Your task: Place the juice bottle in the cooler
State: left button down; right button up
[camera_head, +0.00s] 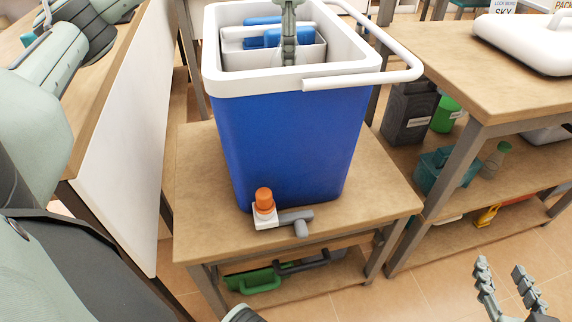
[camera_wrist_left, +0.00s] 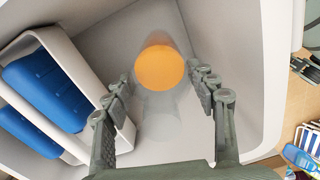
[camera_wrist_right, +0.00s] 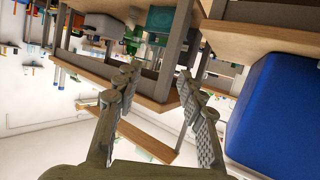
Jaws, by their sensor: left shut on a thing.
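The cooler (camera_head: 287,140) is a tall blue box with a white rim. It stands open on a wooden table; its pale inside wall shows in the left wrist view (camera_wrist_left: 225,40). My left gripper (camera_head: 289,55) reaches down into the cooler. In the left wrist view it (camera_wrist_left: 163,85) is shut on the juice bottle (camera_wrist_left: 160,66), seen end-on with a round orange top and a clear body. The bottle is inside the cooler walls; whether it touches the floor I cannot tell.
Blue ice packs (camera_wrist_left: 45,88) sit in a white divider inside the cooler. The white handle (camera_head: 370,78) hangs over its right side. An orange-topped white fixture (camera_head: 264,205) with a grey tap stands at its foot. A shelved bench (camera_head: 470,70) is at right.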

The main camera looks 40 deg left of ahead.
pick_arm(q)
jog(key=shift+n, duration=0.3)
jog(key=f, duration=0.5)
jog(key=a+f+b, duration=0.1)
jog(key=f, duration=0.2)
jog(key=shift+f, duration=0.1)
notch_tip(320, 180, down, 3)
jog(key=shift+d+f, duration=0.1)
jog(key=shift+f, duration=0.25)
pick_arm(e)
jog(key=a+r+t+y, duration=0.2)
jog(key=a+r+t, duration=0.1)
jog(key=r, duration=0.5)
jog(key=shift+a+t, duration=0.3)
pick_arm(q)
jog(key=shift+f+b, duration=0.15)
jog(key=shift+b, duration=0.2)
pick_arm(e)
jog(key=shift+a+r, duration=0.1)
jog(key=shift+r, duration=0.2)
pick_arm(q)
jog(key=c, duration=0.5)
grip_release()
pick_arm(e)
jog(key=shift+r, duration=0.1)
